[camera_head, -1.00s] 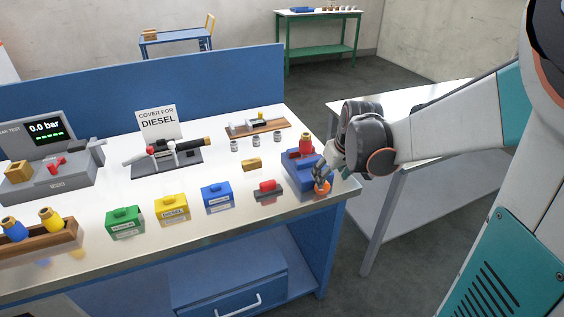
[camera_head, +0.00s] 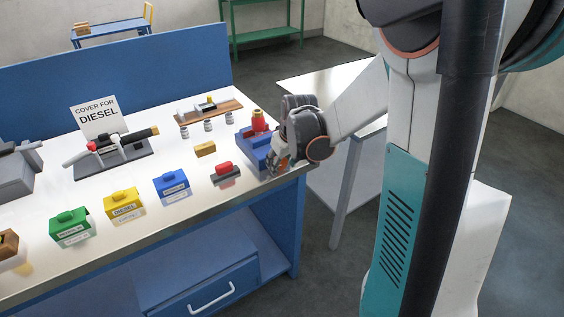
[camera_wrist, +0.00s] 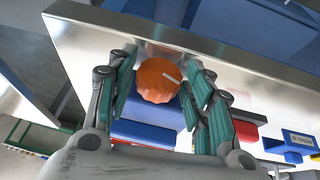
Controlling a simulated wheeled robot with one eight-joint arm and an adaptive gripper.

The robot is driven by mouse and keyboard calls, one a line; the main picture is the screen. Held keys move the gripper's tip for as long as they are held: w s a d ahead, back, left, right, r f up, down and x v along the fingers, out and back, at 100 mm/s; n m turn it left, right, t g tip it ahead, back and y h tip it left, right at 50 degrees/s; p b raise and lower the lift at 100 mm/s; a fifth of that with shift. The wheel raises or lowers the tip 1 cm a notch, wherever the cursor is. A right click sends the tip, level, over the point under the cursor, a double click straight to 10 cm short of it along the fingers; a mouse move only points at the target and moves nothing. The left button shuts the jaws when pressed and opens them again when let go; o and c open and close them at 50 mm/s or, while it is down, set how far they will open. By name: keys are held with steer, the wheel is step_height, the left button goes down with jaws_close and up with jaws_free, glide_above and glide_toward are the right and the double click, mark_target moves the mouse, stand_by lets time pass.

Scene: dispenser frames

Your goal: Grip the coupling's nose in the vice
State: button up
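The blue vice (camera_head: 250,147) stands at the right end of the bench. The red coupling (camera_head: 259,122) stands upright at the vice's jaws; its lower end is hidden, so I cannot tell how it is seated. The vice's orange knob (camera_wrist: 158,80) faces the wrist camera, with a pale mark on its face. My gripper (camera_wrist: 160,88) is open, with its teal-padded fingers on either side of the knob and narrow gaps showing. In the head view my gripper (camera_head: 279,164) is at the vice's front, largely covering the knob.
A red-topped block (camera_head: 225,172) and a brass block (camera_head: 205,149) lie left of the vice. Blue (camera_head: 171,185), yellow (camera_head: 124,204) and green (camera_head: 71,227) labelled boxes line the front. A wooden rack (camera_head: 211,110) stands behind. The bench edge runs close under my gripper.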

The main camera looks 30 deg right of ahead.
steer(key=c, duration=0.5)
steer(key=shift+o, duration=0.2)
steer(key=shift+d+y, duration=0.15)
steer(key=shift+y, duration=0.55)
steer(key=o, duration=1.1)
steer(key=shift+c, duration=0.2)
steer(key=v, duration=1.2)
